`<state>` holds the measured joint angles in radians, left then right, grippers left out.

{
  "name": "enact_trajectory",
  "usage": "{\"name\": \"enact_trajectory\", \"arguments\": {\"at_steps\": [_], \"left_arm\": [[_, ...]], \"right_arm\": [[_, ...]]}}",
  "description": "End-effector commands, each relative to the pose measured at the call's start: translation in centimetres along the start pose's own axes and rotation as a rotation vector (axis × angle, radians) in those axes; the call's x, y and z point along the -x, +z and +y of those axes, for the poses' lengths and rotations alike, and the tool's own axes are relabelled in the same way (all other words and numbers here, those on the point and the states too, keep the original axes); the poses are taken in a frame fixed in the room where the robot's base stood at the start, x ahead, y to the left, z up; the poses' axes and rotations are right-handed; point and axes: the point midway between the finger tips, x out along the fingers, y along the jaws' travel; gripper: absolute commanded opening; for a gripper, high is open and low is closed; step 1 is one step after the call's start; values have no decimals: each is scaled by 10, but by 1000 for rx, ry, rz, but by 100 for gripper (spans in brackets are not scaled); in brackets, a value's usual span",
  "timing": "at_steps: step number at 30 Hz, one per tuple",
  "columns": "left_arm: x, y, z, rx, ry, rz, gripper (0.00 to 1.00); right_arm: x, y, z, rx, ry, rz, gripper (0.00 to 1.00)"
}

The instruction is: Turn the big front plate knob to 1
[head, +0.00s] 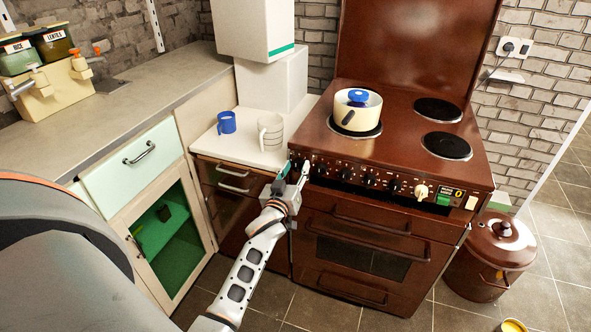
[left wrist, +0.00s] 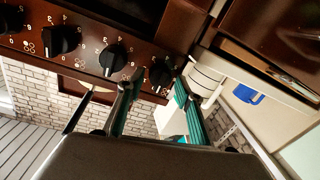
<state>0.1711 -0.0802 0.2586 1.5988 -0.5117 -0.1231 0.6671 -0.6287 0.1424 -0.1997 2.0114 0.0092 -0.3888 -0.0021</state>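The brown stove's front panel (head: 382,184) carries a row of black knobs with printed numbers. I cannot tell by its marking which one is the big front plate knob. My left gripper (head: 291,172) is at the left end of this row. In the left wrist view its two green-padded fingers (left wrist: 158,88) are apart, with the end knob (left wrist: 160,74) between and just beyond their tips; contact is not visible. Its setting is unreadable. Another black knob (left wrist: 113,57) is beside the fingers, with more beyond it. In the head view my gripper covers part of the end knob. My right gripper is not in view.
A blue mug (head: 226,123) and a striped cup (head: 271,133) stand on the white counter left of the stove. The oven handle (head: 371,220) protrudes below the knobs. A brown bin (head: 492,262) stands right.

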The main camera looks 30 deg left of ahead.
Motion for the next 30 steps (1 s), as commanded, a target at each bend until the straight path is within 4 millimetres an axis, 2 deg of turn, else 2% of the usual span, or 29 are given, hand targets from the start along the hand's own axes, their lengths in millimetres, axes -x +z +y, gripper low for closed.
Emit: {"name": "enact_trajectory", "arguments": {"at_steps": [1, 3, 17, 30], "left_arm": [[0, 0, 0, 0, 0, 0, 18], [0, 0, 0, 0, 0, 0, 3], [0, 0, 0, -78, 1, 6, 3], [0, 2, 0, -422, 5, 28, 3]], "right_arm": [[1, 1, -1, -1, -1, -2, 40], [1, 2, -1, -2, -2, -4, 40], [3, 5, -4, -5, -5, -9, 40], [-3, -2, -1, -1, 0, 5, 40]]}}
